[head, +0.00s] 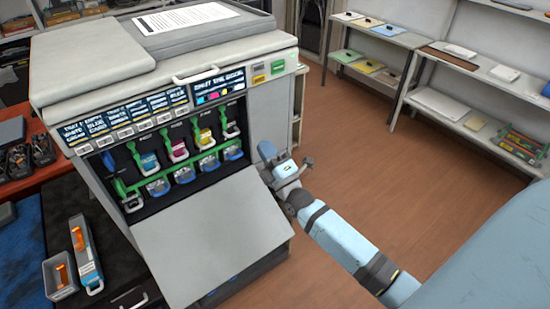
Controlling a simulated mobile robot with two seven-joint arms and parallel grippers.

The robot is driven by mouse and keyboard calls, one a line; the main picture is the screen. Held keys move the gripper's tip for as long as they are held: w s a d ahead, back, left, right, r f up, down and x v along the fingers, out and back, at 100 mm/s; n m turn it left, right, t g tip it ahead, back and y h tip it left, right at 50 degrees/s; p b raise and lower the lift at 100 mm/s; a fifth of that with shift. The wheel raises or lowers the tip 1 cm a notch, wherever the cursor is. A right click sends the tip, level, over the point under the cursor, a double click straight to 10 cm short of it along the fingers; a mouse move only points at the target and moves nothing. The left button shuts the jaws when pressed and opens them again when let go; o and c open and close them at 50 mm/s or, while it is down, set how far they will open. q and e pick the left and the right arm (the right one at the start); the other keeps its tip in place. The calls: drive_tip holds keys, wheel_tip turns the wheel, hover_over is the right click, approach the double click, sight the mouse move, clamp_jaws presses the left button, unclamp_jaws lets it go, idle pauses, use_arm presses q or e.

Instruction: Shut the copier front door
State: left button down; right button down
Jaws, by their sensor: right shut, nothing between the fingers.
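The copier (110,60) stands left of centre, and its front is open. The front door (215,235) is a plain light-grey panel, tilted outward and down from the lower edge of the opening. Behind it several toner cartridges (178,148) with coloured labels and green levers show in the dark bay. My right gripper (268,152) is shut and empty, beside the copier's right side, above and right of the door. I cannot tell whether it touches the copier. My left gripper is not in view.
An orange-marked cartridge (84,250) and a small grey bin (60,277) sit on the dark surface at left. Shelves (460,115) with trays and papers stand at the back right. The wooden floor (400,170) between them and the copier is clear.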

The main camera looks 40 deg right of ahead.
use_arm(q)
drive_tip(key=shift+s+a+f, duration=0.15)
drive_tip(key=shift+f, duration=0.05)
use_arm(e)
drive_tip(key=shift+w+r, duration=0.2)
drive_tip(key=shift+w, duration=0.1)
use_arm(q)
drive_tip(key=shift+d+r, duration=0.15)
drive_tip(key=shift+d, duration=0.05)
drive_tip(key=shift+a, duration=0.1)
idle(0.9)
